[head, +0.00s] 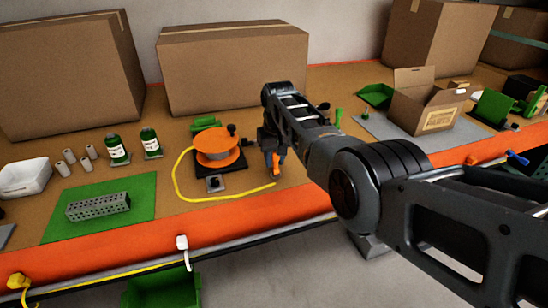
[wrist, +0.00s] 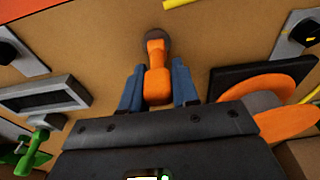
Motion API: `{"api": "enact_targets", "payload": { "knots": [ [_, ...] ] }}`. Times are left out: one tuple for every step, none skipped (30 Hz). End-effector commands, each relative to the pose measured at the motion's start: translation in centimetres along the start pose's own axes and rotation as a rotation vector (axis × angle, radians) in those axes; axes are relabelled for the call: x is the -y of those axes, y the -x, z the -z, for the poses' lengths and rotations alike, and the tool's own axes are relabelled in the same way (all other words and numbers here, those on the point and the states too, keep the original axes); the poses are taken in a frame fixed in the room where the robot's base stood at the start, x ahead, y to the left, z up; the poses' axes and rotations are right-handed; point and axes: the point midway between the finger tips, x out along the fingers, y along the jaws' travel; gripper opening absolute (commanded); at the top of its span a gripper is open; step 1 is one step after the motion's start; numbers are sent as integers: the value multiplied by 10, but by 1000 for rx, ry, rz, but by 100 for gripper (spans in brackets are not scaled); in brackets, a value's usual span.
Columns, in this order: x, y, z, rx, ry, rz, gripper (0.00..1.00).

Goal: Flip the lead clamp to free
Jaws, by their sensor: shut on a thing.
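My gripper (wrist: 158,90) has blue fingers closed on both sides of an orange piece (wrist: 156,72) with a dark rounded far end. In the head view the same orange piece shows low between the fingers, right of the orange reel (head: 218,140). A yellow lead (head: 177,180) curves from the reel, and its free-looking end lies just below my gripper. A small grey plate with a black part (head: 214,183) sits in front of the reel; it also shows at the upper right in the wrist view (wrist: 297,28). I cannot tell which part is the lead clamp, or its position.
Another grey plate with a black part (wrist: 8,46) is at the wrist view's upper left. A grey frame (wrist: 45,95) and a green lever (wrist: 36,148) lie below it. A green mat (head: 70,228) and bottles (head: 118,148) stand left of the reel. Large cartons (head: 235,65) line the back.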

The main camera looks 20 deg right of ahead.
Motion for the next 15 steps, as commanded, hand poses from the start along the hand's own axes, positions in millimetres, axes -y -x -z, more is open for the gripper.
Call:
{"api": "enact_targets", "payload": {
  "knots": [
    [0,-1,0,0,0,0,0],
    [0,-1,0,0,0,0,0],
    [0,-1,0,0,0,0,0],
    [0,-1,0,0,0,0,0],
    [0,-2,0,0,0,0,0],
    [0,-2,0,0,0,0,0],
    [0,-2,0,0,0,0,0],
    [0,-2,0,0,0,0,31],
    [0,-2,-1,0,0,0,34],
    [0,-2,-1,0,0,0,37],
    [0,-2,0,0,0,0,40],
    [0,-1,0,0,0,0,44],
    [0,-1,0,0,0,0,47],
    [0,-1,0,-1,0,0,50],
    [0,-1,0,-1,0,0,51]
  ]
}}
